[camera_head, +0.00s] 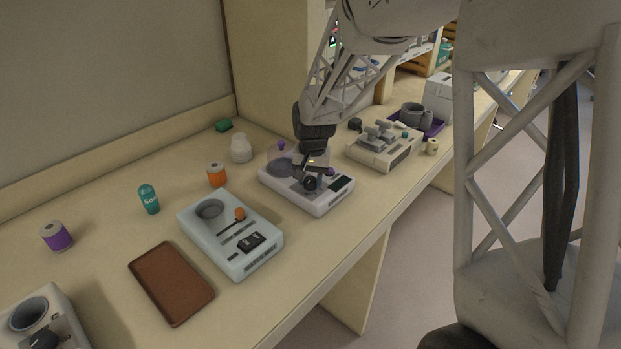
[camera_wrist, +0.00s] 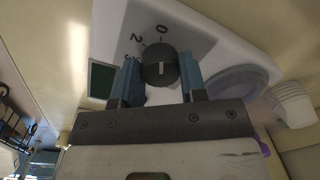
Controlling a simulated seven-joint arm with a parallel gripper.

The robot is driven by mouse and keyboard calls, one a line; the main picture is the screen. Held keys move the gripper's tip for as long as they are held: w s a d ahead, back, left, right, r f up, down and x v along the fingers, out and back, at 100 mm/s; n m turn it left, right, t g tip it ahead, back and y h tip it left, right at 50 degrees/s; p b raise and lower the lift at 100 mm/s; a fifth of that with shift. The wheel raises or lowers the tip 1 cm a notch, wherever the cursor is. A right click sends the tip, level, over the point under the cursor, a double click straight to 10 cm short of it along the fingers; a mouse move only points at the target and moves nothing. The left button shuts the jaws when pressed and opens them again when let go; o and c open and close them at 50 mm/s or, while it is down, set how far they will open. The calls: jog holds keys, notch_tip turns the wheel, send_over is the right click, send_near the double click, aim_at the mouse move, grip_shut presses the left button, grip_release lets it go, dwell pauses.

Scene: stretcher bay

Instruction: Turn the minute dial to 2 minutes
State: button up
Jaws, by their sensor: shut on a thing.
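A white device (camera_head: 318,204) with a dark green screen (camera_head: 341,184) stands in the middle of the bench under my gripper (camera_head: 312,180). A short white line on the dial runs roughly up and down, in line with the 0. My gripper (camera_wrist: 158,85) has its blue-grey fingers on either side of the dial, shut on it. The left finger partly covers the markings.
A pale blue device (camera_head: 215,235) with an orange knob stands to the left, near a brown tray (camera_head: 171,282). A beige device (camera_head: 384,147) stands close on the right.

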aim_at(312, 179)
jog(key=n, duration=0.4)
jog(key=shift+n+g, duration=0.3)
jog(key=shift+n, duration=1.9)
jog(key=o, duration=0.9)
jog(key=shift+r, duration=0.1)
jog(key=shift+w+d+r, duration=0.1)
jog(key=shift+r, duration=1.85)
jog(key=shift+w+d+r, duration=0.1)
jog(key=shift+r, duration=1.8)
